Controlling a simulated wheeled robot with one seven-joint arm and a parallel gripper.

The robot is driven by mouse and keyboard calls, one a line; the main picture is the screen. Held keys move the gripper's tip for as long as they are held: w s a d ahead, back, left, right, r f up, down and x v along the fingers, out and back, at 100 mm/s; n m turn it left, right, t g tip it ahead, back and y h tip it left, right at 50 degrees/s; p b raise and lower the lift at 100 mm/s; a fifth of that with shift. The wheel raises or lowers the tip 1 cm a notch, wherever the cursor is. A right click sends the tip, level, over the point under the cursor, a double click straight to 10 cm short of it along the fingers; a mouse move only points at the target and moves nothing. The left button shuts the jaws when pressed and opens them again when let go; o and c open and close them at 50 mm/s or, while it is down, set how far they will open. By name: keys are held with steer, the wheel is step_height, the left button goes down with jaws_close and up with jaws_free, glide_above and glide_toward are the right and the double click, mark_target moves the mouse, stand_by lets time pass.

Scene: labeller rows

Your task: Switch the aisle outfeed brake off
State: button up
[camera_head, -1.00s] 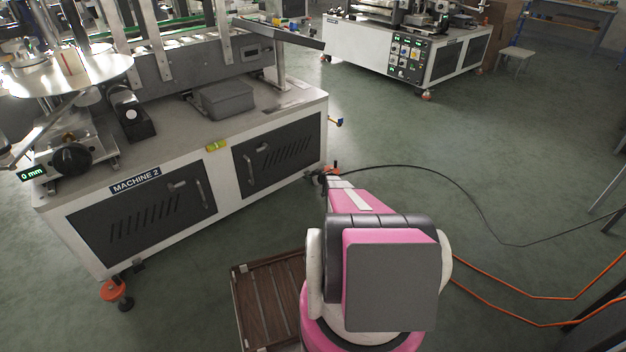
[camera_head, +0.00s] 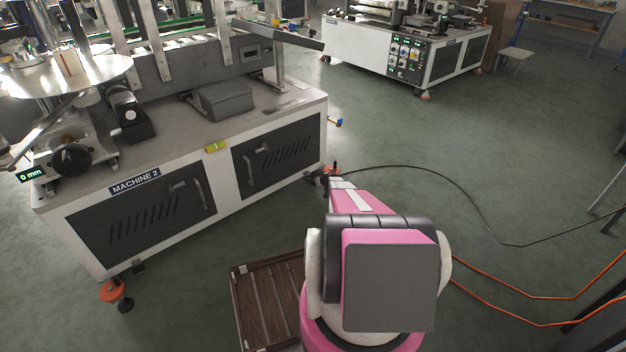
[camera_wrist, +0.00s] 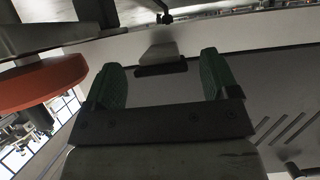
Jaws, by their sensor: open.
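My gripper (camera_wrist: 162,64) is open, with its two green fingers apart in the wrist view. A pale, wedge-shaped block (camera_wrist: 158,52) with a dark lower edge shows between and beyond the fingertips; I see no contact with it. I cannot tell whether it is the outfeed brake's switch or its state. In the head view my gripper end (camera_head: 322,180) is small, low by the right front corner of the Machine 2 cabinet (camera_head: 228,190), and its fingers are unclear. No part labelled as the brake is readable.
A large orange disc (camera_wrist: 42,82) is close on the left in the wrist view. A black cable (camera_head: 440,182) and orange hoses (camera_head: 530,298) lie on the floor. Another machine (camera_head: 450,60) stands behind, across open floor.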

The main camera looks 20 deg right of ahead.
steer(key=v, duration=0.8)
steer(key=s+a+r+m+h, duration=0.2)
steer(key=s+a+r+h, duration=0.1)
steer(key=r, duration=0.4)
steer(key=s+a+r+m+h, duration=0.1)
steer(key=s+a+r+h, duration=0.15)
steer(key=r, duration=0.55)
steer(key=s+a+r+m+h, duration=0.2)
steer(key=s+a+r+h, duration=0.1)
steer(key=r, duration=0.4)
steer(key=s+a+r+g+y, duration=0.1)
steer(key=s+a+r+g, duration=0.3)
steer(key=s+a, duration=0.4)
steer(key=s+a+r+g+y, duration=0.1)
steer(key=s+a+r+g, duration=0.3)
steer(key=s, duration=1.1)
steer(key=s+a+r+n+g+y, duration=0.1)
steer(key=s+a+r+g+y, duration=0.1)
steer(key=s+a+r+g, duration=0.2)
steer(key=s+a+r, duration=0.3)
steer(key=s+a, duration=0.5)
steer(key=shift+r, duration=0.4)
